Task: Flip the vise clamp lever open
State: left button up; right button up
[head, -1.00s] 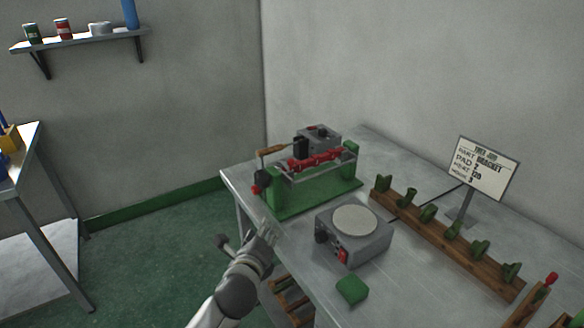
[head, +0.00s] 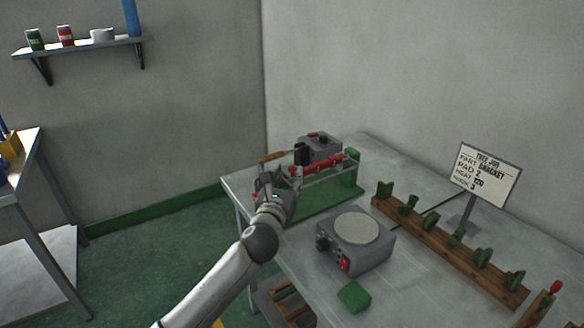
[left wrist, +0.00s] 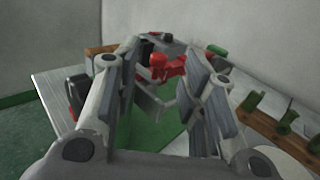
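The injection machine with its vise stands at the table's back left on a green base (head: 335,199). It carries a red clamp part (head: 330,165), also in the left wrist view (left wrist: 167,67), and a wooden-handled lever (head: 271,157). I cannot tell for sure which piece is the vise clamp lever; a pale bar (left wrist: 165,104) shows below the red part. My left gripper (head: 281,175) is at the machine's front left and hides part of it. In the left wrist view its fingers (left wrist: 165,75) are apart, with the machine seen between them and nothing held. My right gripper is out of view.
A grey hot plate (head: 352,243) stands in front of the machine, with a green block (head: 354,297) nearer. A wooden rack (head: 452,247) of green pieces runs along the right, beside a sign (head: 488,177). Bare tabletop lies between.

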aim_at(291, 169)
pick_arm(q)
jog(key=shift+w+d, duration=0.25)
jog(key=shift+w, duration=1.1)
jog(key=shift+w+d, duration=0.2)
jog(key=shift+w, duration=1.15)
jog(key=shift+c, duration=0.3)
grip_shut()
